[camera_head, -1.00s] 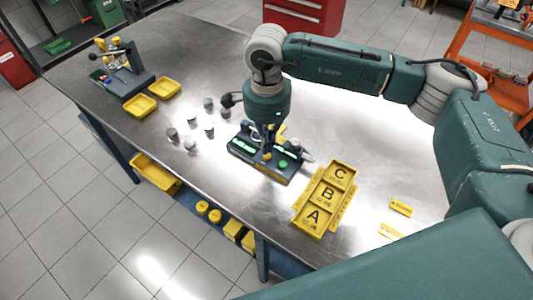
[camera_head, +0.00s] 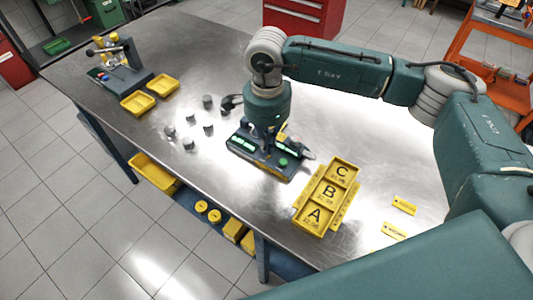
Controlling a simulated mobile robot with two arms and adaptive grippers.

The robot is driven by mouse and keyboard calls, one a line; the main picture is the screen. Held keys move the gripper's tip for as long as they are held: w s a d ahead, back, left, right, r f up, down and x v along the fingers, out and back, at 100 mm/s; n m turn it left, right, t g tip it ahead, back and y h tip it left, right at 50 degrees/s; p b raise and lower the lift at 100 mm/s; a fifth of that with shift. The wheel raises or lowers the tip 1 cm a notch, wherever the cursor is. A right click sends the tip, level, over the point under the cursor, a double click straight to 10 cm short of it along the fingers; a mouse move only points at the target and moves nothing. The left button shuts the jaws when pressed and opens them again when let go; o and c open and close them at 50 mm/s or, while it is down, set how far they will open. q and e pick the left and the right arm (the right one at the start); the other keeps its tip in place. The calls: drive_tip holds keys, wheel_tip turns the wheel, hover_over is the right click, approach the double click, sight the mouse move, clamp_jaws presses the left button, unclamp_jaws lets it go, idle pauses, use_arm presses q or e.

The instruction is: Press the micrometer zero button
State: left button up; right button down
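The micrometer (camera_head: 258,166) is a dark bench unit with lit green displays and a round green button (camera_head: 283,162), standing near the middle of the steel table. My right gripper (camera_head: 266,145) points down over the unit from above, its fingers close to the top face, left of the green button. The gripper and wrist hide part of the unit's top, and I cannot see whether the fingertips touch a button. The finger gap is too small and dark to read. My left gripper is not in view.
Several grey metal cylinders (camera_head: 189,144) stand left of the micrometer. A yellow tray marked A, B, C (camera_head: 323,229) lies to its right, with yellow labels (camera_head: 395,230) beyond. Another bench device (camera_head: 122,75) and two yellow bins (camera_head: 138,103) are at the far left.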

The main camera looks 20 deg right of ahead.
drive_tip(key=shift+f, duration=0.35)
drive_tip(key=shift+s, duration=0.1)
drive_tip(key=shift+r, duration=0.75)
drive_tip(key=shift+r+p, duration=0.9)
drive_tip(key=shift+r, duration=1.4)
drive_tip(key=shift+r, duration=0.1)
